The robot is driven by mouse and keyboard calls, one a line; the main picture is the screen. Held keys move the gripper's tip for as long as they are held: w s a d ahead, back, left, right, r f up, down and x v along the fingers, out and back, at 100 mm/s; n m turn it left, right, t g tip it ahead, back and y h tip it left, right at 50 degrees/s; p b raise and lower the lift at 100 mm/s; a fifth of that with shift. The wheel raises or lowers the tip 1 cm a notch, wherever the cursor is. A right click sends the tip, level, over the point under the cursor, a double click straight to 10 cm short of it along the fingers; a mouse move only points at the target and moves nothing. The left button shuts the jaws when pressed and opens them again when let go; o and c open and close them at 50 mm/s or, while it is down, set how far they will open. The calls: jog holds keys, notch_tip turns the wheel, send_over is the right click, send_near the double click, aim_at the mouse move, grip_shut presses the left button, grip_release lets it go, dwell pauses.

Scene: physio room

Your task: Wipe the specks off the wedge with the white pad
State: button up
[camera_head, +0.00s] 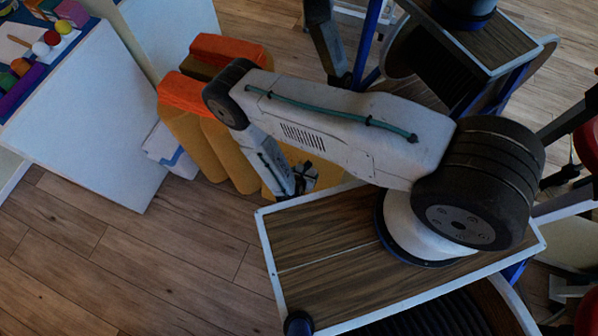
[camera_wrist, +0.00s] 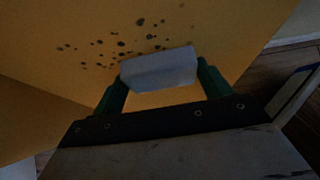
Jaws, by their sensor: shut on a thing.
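The wedge is a yellow-orange sloped surface (camera_wrist: 190,25) that fills much of the wrist view. Several dark specks (camera_wrist: 121,43) are scattered on it, beyond and to the left of the pad. The white pad (camera_wrist: 158,68) is held between the two green fingers of my gripper (camera_wrist: 160,80). The pad is close to the specked surface; I cannot tell whether it touches. In the head view, yellow-orange blocks (camera_head: 190,135) stand under and beside my arm; the pad and specks are not visible there.
Orange pieces (camera_head: 226,50) lie on top of the yellow blocks. A white-sided table (camera_head: 95,120) with coloured objects stands at the left. A white and blue box (camera_head: 170,150) sits beside the blocks. Wooden floor (camera_head: 140,260) is free at the lower left.

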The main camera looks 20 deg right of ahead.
aim_at(315, 174)
jog(key=shift+s+d, duration=0.6)
jog(key=shift+d, duration=0.25)
jog(key=shift+s+d, duration=0.55)
jog(key=shift+d, duration=0.25)
jog(key=shift+w+r, duration=0.15)
jog(key=shift+r, duration=0.7)
jog(key=w+a, duration=0.8)
jog(key=a, duration=0.2)
jog(key=shift+w+a, duration=0.35)
jog(key=s+a+r, duration=0.1)
jog(key=s+a, duration=0.2)
jog(key=s, duration=0.1)
jog(key=shift+s+a+r, duration=0.25)
jog(key=shift+s+r, duration=0.05)
jog(key=shift+s, duration=0.05)
jog(key=shift+s+a+r, duration=0.25)
jog(key=shift+s+a, duration=0.2)
jog(key=shift+s, duration=0.1)
jog(key=shift+s+a+r, duration=0.2)
jog(key=shift+s+a, duration=0.25)
jog(key=shift+s, duration=0.1)
